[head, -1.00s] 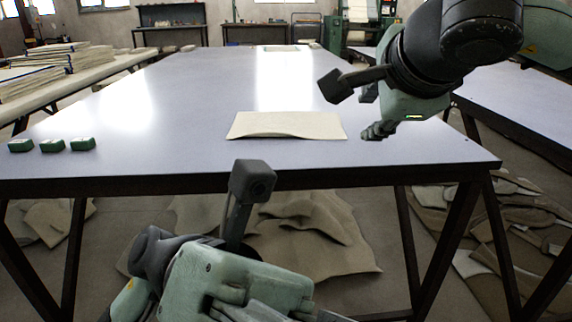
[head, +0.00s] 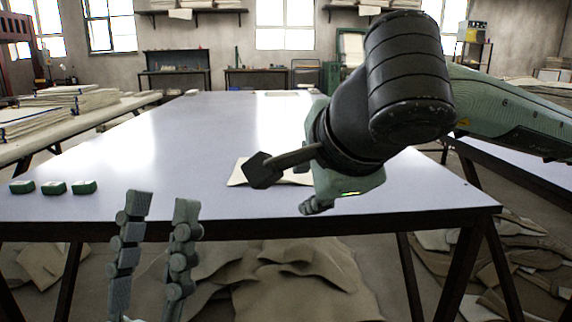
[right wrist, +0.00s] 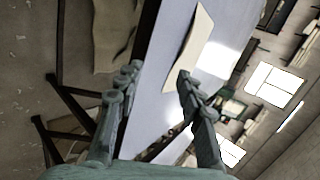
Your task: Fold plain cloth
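A plain cream cloth (head: 240,172) lies on the grey-blue table (head: 150,150) near its front edge. My right arm hides most of it in the head view. It also shows in the right wrist view (right wrist: 190,50) as a pale strip. My left gripper (head: 163,202) stands with its fingers upright and spread, empty, in front of the table's near edge at left. My right gripper (head: 318,205) is by the cloth's near right side in the head view, its fingers mostly hidden there. In the right wrist view my right gripper (right wrist: 158,75) is open and empty, apart from the cloth.
Several green blocks (head: 53,187) sit at the table's front left. Stacks of cloth (head: 75,100) lie on a side table at left. Heaped fabric (head: 300,280) lies on the floor under the table.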

